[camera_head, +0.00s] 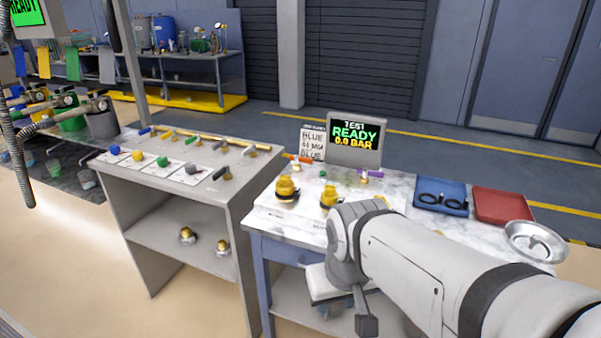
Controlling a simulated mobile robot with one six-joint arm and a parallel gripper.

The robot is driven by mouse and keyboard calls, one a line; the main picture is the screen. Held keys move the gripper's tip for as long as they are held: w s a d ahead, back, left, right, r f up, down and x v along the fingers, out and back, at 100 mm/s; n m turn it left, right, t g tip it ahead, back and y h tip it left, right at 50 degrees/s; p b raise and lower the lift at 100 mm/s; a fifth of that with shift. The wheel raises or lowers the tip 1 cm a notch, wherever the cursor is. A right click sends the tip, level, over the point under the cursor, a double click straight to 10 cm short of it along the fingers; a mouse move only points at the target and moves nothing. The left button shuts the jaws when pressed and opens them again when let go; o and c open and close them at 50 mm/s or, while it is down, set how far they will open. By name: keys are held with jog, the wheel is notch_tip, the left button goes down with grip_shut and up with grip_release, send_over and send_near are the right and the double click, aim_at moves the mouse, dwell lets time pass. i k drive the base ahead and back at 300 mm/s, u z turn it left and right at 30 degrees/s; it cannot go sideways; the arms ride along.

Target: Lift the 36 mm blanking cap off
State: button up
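Two yellow-and-brass capped fittings stand upright on the marble-topped table: a left one (287,189) and a right one (328,197). I cannot read a size on either, so I cannot tell which carries the 36 mm blanking cap. My arm reaches in from the lower right, and its wrist hides part of the table just right of the right fitting. My gripper (337,306) hangs below the wrist, in front of the table and lower than the fittings, apart from them. Its fingertips are small and dark, and their opening is unclear.
A test display (355,140) reading READY 0.0 BAR and a sign (312,143) stand behind the fittings. A blue tray (428,188), a red tray (505,205) and a metal dish (535,240) lie right. A grey bench (135,190) with coloured knobs stands left.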

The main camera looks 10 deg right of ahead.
aim_at(329, 197)
jog(key=u, duration=0.05)
jog(key=i, duration=1)
jog(key=z, duration=0.05)
